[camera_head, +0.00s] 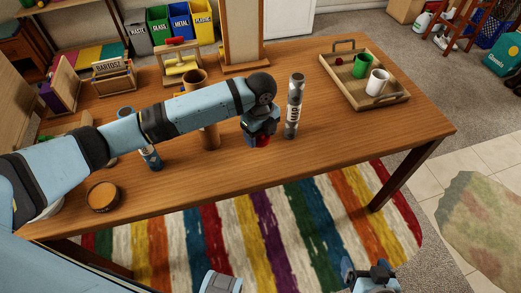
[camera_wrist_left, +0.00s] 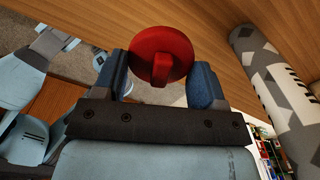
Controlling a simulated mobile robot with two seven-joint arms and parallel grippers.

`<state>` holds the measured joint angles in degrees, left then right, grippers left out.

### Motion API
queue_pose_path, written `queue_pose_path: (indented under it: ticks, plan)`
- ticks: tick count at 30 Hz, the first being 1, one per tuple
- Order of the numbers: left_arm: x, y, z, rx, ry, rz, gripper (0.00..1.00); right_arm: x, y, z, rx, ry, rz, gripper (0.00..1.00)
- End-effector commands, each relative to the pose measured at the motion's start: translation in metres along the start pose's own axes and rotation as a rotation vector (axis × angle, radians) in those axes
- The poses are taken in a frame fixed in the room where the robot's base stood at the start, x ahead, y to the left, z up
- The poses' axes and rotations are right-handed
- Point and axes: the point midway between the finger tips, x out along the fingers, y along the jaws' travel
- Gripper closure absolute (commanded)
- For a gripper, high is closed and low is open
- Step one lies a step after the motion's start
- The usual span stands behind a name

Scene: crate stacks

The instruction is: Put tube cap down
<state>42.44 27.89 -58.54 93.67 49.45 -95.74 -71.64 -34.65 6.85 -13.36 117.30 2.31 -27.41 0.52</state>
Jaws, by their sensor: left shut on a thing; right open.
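The red round tube cap (camera_wrist_left: 161,56) sits between the blue fingers of my left gripper (camera_wrist_left: 163,82) in the left wrist view, with its raised grip bar facing the camera. In the head view my left gripper (camera_head: 258,135) is over the table, and a bit of the red cap (camera_head: 263,142) shows below it. The grey patterned tube (camera_head: 294,105) stands upright just right of the gripper, apart from it. The tube also shows at the right of the left wrist view (camera_wrist_left: 272,85). My right gripper (camera_head: 368,274) is open at the bottom edge, below the table.
The wooden table (camera_head: 330,145) is clear right of the tube and in front of the gripper. A tray (camera_head: 370,98) with a green cup and a white cup stands at the right. A round brown tin (camera_head: 103,197) is at front left.

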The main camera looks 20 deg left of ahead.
Motion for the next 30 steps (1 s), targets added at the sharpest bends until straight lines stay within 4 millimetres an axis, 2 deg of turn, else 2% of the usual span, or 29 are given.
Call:
queue_pose_path:
  ticks: [1,3,11,18,29,30]
  plan:
    - [0.012,0.0,0.0,0.0,0.0,0.002,0.59,0.001,0.0,0.001,0.001,0.0,0.0,0.08]
    - [0.022,0.0,0.0,0.0,-0.001,0.001,0.59,0.001,0.0,0.002,0.002,-0.001,0.0,0.08]
    - [0.042,0.0,0.0,-0.001,-0.001,0.001,0.59,0.002,0.0,0.003,0.001,-0.001,0.0,0.08]
    - [0.074,0.0,0.0,0.001,0.0,0.0,0.59,0.004,0.0,0.004,-0.002,0.003,0.0,0.08]
    - [0.077,0.0,0.0,0.0,-0.001,0.0,0.59,0.002,-0.001,-0.001,-0.002,0.01,-0.002,0.08]
    - [0.077,0.0,0.0,0.0,-0.001,0.0,0.28,0.002,-0.001,-0.001,-0.002,0.009,-0.002,0.08]
